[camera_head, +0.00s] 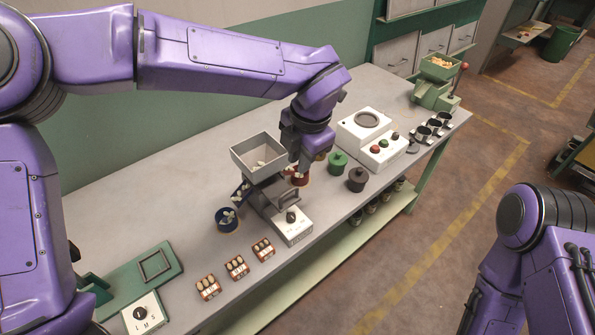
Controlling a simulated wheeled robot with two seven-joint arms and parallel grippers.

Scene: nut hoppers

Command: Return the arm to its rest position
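My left arm reaches in from the left, over the bench. Its gripper (302,164) points down just behind and right of the grey hopper machine (258,170). The fingertips are small and partly hidden, close to a red container (300,178), so I cannot tell whether they are open or touching it. My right arm shows at the lower right, off the bench, and its gripper is out of the picture.
A blue cup (227,224) with pale pieces sits below the hopper's chute. Green (338,162) and dark (357,181) lidded pots, a white button box (373,140) and a green hopper machine (436,88) stand to the right. Small nut trays (236,267) line the front edge.

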